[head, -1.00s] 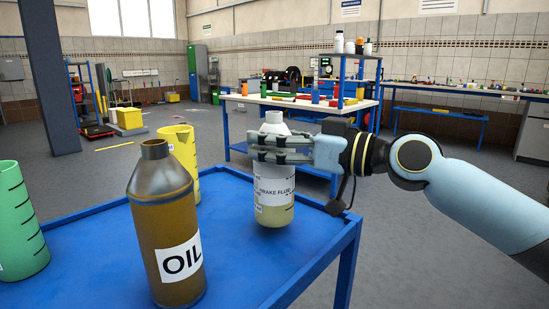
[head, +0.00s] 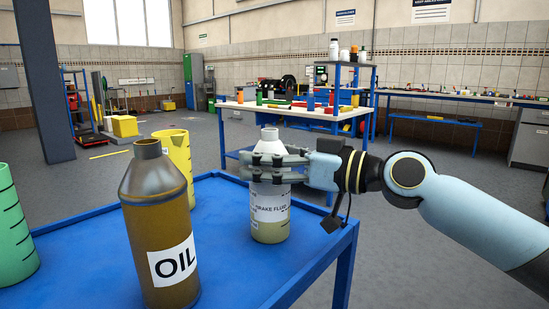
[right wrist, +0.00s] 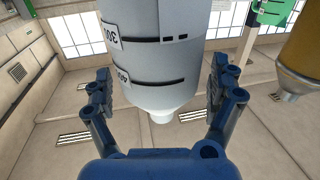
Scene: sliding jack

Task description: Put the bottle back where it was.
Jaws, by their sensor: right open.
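The brake fluid bottle (head: 269,214) is whitish and translucent, with a white label and pale liquid low inside. It is upright and appears to stand on the blue table (head: 85,255), near its right side. My right gripper (head: 277,165) reaches in from the right at the bottle's upper part. Its fingers are open on both sides of the bottle. In the right wrist view the bottle (right wrist: 165,55) shows upside down between the fingers, with a gap at each side. My left gripper is out of view.
A brown OIL bottle (head: 158,230) stands left of the brake fluid bottle, in front. A yellow measuring jug (head: 176,152) is behind it, and a green jug (head: 14,225) is at the left edge. Bare table lies between the OIL and brake fluid bottles. A workbench (head: 290,112) stands farther back.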

